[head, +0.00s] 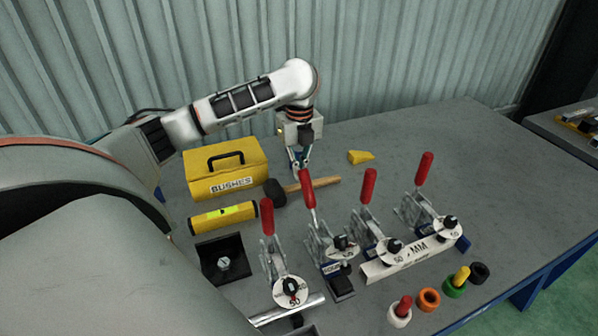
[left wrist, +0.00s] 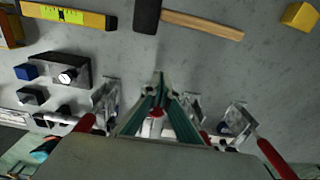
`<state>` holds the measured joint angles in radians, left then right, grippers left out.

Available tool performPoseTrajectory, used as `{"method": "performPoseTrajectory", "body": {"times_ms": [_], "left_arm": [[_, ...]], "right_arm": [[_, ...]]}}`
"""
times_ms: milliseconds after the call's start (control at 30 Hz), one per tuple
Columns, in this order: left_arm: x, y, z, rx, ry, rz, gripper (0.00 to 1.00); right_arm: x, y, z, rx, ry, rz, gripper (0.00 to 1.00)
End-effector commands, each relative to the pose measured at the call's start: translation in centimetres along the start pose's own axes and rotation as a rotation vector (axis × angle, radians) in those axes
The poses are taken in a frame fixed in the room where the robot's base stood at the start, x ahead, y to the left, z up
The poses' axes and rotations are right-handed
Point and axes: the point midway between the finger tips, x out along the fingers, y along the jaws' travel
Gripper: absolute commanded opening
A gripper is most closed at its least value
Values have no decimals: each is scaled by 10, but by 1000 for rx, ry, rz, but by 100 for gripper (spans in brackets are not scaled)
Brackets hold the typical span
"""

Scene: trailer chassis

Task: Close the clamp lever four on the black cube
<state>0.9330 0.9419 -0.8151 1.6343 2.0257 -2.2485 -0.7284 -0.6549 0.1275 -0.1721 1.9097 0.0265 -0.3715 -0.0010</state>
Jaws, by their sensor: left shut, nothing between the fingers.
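Several toggle clamps with upright red-handled levers stand in a row. The second clamp from the left sits by a small black block (head: 342,284), which seems to be the black cube; its red lever (head: 307,188) stands nearly upright, tilted slightly back. My left gripper (head: 299,168) is shut and empty, pointing down just behind the top of that lever. In the left wrist view, the red lever tip (left wrist: 155,113) shows by the closed fingers (left wrist: 158,80); I cannot tell whether they touch. My right gripper is not in view.
Neighbouring red levers stand close: left (head: 267,217), right (head: 368,186) and far right (head: 424,168). Behind are a hammer (head: 312,185), a yellow toolbox (head: 226,170), a yellow level (head: 224,217) and a yellow wedge (head: 360,157). Coloured rings lie in front; the table's back right is clear.

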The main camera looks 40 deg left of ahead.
Motion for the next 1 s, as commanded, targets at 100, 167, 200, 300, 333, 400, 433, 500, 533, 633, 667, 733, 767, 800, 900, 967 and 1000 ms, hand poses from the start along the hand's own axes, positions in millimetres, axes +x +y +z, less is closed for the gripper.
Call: {"method": "performPoseTrajectory", "body": {"times_ms": [100,167,200,300,333,400,433,500,533,633,667,733,767,800,900,967,1000], "left_arm": [[0,0,0,0,-1,0,0],[0,0,0,0,-1,0,0],[0,0,0,0,-1,0,0],[-2,0,-1,0,-2,-1,0],[-2,0,-2,0,-2,-1,0],[-4,0,-4,0,-3,-2,0],[-5,-1,-6,1,-3,-2,0],[-7,-1,-9,1,-4,-2,0],[-8,0,-10,1,-3,-2,0],[-10,0,-16,1,-2,-1,0],[-11,0,-17,2,-2,-1,0],[-14,-1,-20,1,-2,-2,0],[-15,-1,-21,0,-3,-2,0],[-16,-1,-23,0,-2,-2,0],[-18,0,-28,1,-2,-1,0],[-19,0,-30,0,-2,-1,0],[-20,0,-30,0,-2,-1,0]], "right_arm": [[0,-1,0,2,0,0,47],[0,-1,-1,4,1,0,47],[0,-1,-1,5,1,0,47],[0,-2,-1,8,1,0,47],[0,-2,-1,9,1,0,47],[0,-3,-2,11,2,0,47],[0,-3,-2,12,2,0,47],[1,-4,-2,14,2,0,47],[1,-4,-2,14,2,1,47],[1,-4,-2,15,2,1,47],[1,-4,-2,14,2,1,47],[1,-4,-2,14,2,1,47],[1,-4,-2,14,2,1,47],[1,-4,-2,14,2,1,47],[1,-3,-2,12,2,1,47],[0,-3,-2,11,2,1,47],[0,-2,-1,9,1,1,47]]}}
